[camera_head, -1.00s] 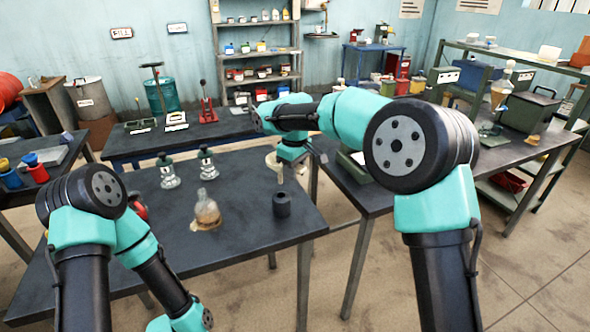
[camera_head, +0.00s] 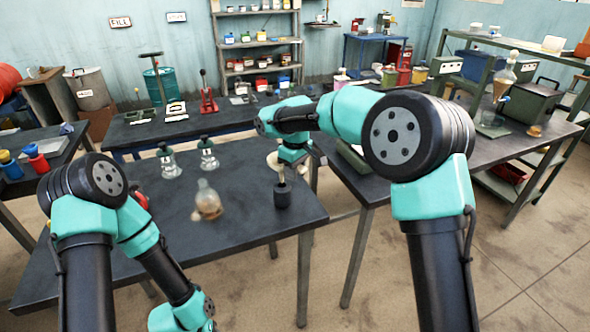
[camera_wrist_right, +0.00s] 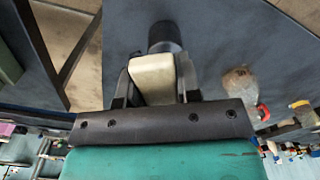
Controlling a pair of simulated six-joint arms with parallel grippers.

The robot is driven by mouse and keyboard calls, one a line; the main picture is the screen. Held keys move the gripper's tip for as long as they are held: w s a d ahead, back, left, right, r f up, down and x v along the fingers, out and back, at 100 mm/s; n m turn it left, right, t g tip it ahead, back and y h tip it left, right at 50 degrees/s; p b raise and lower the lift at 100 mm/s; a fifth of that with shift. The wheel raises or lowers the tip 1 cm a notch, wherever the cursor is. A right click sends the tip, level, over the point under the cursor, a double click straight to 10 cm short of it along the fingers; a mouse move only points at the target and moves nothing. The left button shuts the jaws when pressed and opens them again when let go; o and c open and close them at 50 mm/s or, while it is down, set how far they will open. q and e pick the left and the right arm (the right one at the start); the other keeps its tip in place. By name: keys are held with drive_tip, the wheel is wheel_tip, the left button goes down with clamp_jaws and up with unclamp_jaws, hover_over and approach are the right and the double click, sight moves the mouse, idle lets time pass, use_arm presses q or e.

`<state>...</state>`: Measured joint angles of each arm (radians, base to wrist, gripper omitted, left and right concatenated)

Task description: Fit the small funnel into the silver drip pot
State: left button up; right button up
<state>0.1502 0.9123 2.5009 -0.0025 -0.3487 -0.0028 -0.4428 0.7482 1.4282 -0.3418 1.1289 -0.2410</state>
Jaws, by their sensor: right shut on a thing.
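In the right wrist view the cream part of the funnel (camera_wrist_right: 153,78) is between both fingers of the right gripper (camera_wrist_right: 154,64), and the dark pot (camera_wrist_right: 164,37) shows just beyond. My left gripper is out of view.
A glass flask with brown contents (camera_head: 207,201) stands left of the pot. Two clear jars with dark lids (camera_head: 168,163) (camera_head: 208,155) stand at the table's back. The near table (camera_head: 245,232) is bare around the pot; its right edge is close.

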drive_tip(key=shift+f, duration=0.1)
idle(0.6)
drive_tip(key=shift+f, duration=0.35)
drive_tip(key=shift+f, duration=1.7)
drive_tip(key=shift+f, duration=0.35)
drive_tip(key=shift+f, duration=0.2)
drive_tip(key=o, duration=1)
